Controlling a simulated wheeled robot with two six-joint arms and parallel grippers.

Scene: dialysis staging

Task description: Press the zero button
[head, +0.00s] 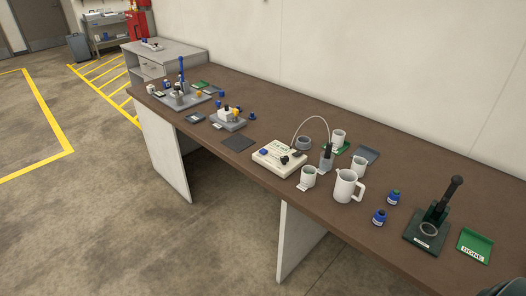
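A white meter box (279,158) with a small display stands near the front edge of the table, at the middle of the head view. A blue button (264,152) is on its left part and a dark knob (285,160) is on its front right. A grey cable arches from the box to a dark upright probe (327,158) on its right. No button label is readable, so I cannot tell which is the zero button. Neither gripper can be made out. A dark shape cut off at the bottom right corner is too little to identify.
Right of the meter stand white cups (309,176), a white jug (347,186), blue bottles (379,217), a dark green press-like stand (432,225) and a green DONE tray (475,244). A flat dark pad (237,142) lies left of it. Grey trays (212,92) with small parts stand farther left.

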